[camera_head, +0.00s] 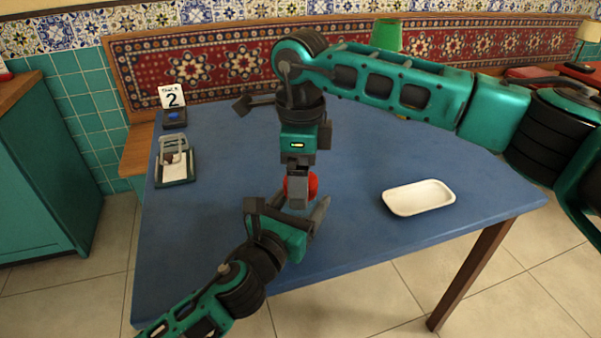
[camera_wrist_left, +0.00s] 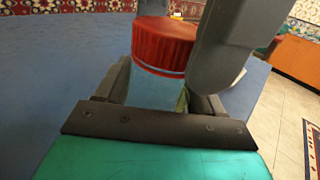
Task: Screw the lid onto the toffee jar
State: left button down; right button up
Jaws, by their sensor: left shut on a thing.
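The toffee jar (camera_wrist_left: 152,92) shows in the left wrist view as a pale, see-through body between the fingers of my left gripper (camera_head: 298,209), which is shut on it. The ribbed red lid (camera_wrist_left: 163,43) is at the top of the jar, roughly level; whether it is seated on the thread I cannot tell. In the head view the lid (camera_head: 311,184) shows behind a finger of my right gripper (camera_head: 298,192), which points down from above. In the wrist view one grey finger of it stands close against the lid's right side.
A white tray (camera_head: 418,198) lies on the blue table (camera_head: 370,245) to the right. A green lampshade-like object (camera_head: 388,35) is behind my right arm.

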jog(key=shift+r, duration=0.1)
notch_tip(320, 180, up, 12)
dwell(0.5)
pick_arm(q)
jog(key=shift+c, duration=0.2)
grip_release()
jog(key=v, duration=1.3)
jog(key=shift+p, duration=0.3)
pick_arm(e)
jog(key=shift+r, duration=0.2)
